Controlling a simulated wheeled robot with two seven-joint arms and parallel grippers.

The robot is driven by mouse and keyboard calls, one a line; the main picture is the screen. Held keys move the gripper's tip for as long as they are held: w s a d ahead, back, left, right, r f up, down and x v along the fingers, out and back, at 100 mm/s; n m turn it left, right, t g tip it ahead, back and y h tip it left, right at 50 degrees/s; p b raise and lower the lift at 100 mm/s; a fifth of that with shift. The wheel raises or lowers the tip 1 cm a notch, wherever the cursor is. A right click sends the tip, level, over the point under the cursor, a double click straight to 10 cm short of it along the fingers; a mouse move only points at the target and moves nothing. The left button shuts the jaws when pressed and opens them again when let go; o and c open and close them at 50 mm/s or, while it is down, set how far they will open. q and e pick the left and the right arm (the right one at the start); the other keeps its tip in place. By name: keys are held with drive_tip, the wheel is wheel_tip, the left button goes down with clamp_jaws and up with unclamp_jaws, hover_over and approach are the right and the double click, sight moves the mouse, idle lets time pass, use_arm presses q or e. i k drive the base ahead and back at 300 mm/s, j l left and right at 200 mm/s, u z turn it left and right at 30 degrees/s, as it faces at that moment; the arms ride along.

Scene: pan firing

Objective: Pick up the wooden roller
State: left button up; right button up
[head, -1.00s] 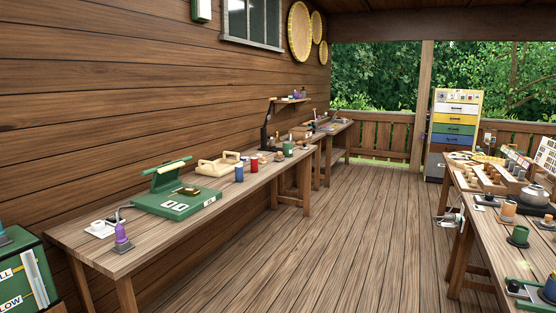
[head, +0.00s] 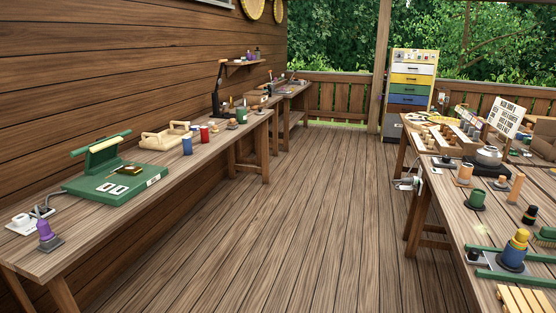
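I cannot single out the wooden roller for sure. On the right table (head: 446,212) a slim upright wooden cylinder (head: 515,188) stands near the right side, and a wider tan cylinder (head: 464,175) stands on a dark base left of it. Either could be a roller, but both are small here. Neither of my grippers is in view.
The left bench (head: 120,222) along the wall holds a green press (head: 115,180), a wooden tray (head: 168,136) and a purple bottle (head: 45,235). A drawer cabinet (head: 410,90) stands at the back. The plank floor (head: 300,210) between the tables is clear.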

sight(231, 125)
drive_tip(key=i+z, duration=0.2)
drive_tip(key=i, duration=1.7)
drive_tip(key=i+u, duration=0.1)
drive_tip(key=i, duration=0.85)
drive_tip(key=i+l+u, duration=0.1)
drive_tip(key=i, duration=0.9)
drive_tip(key=l, duration=0.1)
